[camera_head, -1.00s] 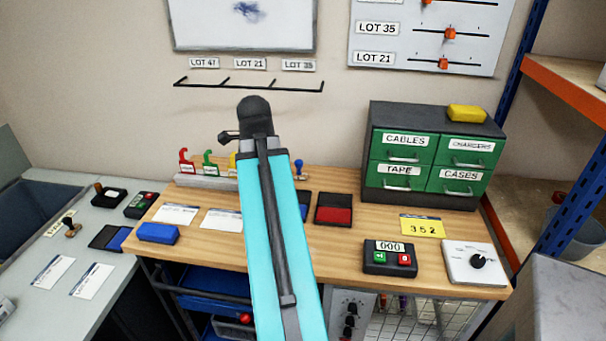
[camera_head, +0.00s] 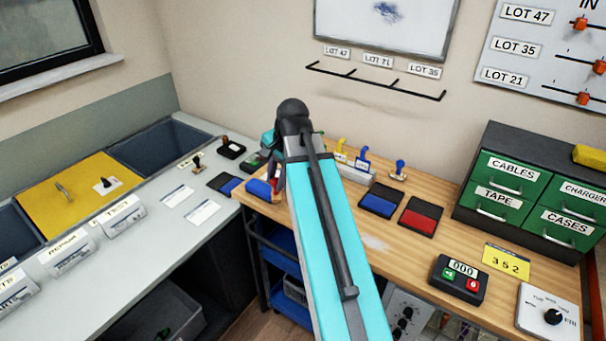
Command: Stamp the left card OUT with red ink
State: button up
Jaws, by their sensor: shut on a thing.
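My teal arm crosses the middle of the view, with its joint over the bench's left end. My gripper is hidden behind it, so I cannot see its jaws or what they hold. A red ink pad (camera_head: 419,217) and a blue ink pad (camera_head: 380,203) lie on the wooden bench, right of my arm. A blue-handled stamp (camera_head: 399,170) stands behind them. Two white cards lie on the grey counter, a left one (camera_head: 177,195) and a right one (camera_head: 202,212). A dark-handled stamp (camera_head: 197,162) stands behind them. The bench's two cards, seen earlier, are hidden.
A blue pad (camera_head: 224,184) lies on the counter and a blue block (camera_head: 259,188) on the bench's left end. A hook rack (camera_head: 358,172), counter box (camera_head: 459,279) and green drawers (camera_head: 530,185) stand on the bench.

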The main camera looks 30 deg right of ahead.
jog(key=w+a+f+n+y+b, duration=0.1)
jog(key=a+f+n+b, duration=0.3)
jog(key=a, duration=0.6)
jog(key=w+a+f+n+g+y+b, duration=0.1)
jog(key=w+a+f+n+b, duration=0.2)
jog(key=a+f+n+b, duration=0.2)
jog(key=a+f, duration=0.3)
jog(key=a, duration=0.1)
jog(key=shift+a+f+n+g, duration=0.3)
jog(key=shift+a+f, duration=0.1)
